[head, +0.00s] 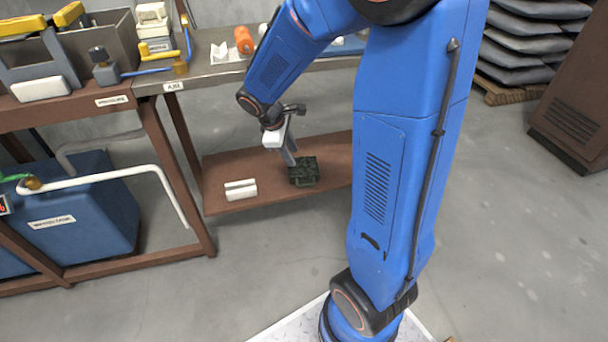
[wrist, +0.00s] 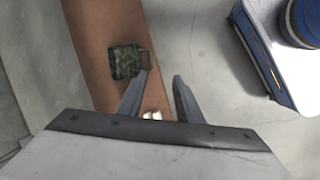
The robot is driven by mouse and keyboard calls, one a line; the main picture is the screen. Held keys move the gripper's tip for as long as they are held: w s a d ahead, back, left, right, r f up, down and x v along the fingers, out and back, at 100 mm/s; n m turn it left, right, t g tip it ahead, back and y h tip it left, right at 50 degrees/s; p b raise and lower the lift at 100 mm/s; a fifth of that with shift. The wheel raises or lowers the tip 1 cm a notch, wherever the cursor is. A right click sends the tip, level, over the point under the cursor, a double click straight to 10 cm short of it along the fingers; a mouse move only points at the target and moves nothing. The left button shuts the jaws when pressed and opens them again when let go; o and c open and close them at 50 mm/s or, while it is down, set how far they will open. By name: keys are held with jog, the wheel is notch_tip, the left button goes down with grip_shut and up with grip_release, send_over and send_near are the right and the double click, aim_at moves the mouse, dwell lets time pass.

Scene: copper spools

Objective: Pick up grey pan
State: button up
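I cannot make out a clear grey pan in either view. My gripper (head: 290,160) hangs over the low brown shelf (head: 270,186) in the head view. In the wrist view my gripper (wrist: 161,76) has its two grey fingers apart, with nothing between them. A dark green mottled block (head: 304,171) lies on the shelf just beside the fingertips in the head view.
A white block (head: 241,189) lies on the shelf to the left, and partly shows in the wrist view (wrist: 152,114). The upper bench (head: 205,72) overhangs the shelf. An orange spool (head: 243,40) stands on it. A blue tank (head: 85,205) is at left.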

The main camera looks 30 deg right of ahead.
jog(key=w+f+n, duration=0.3)
jog(key=w+f, duration=0.2)
jog(key=f, duration=0.3)
jog(key=h, duration=0.1)
send_over(304, 185)
jog(key=a, duration=0.3)
notch_tip(304, 185, down, 12)
jog(key=r, duration=0.1)
jog(key=shift+g, duration=0.3)
jog(key=shift+x, duration=2.95)
jog(key=shift+w, duration=0.1)
grip_shut()
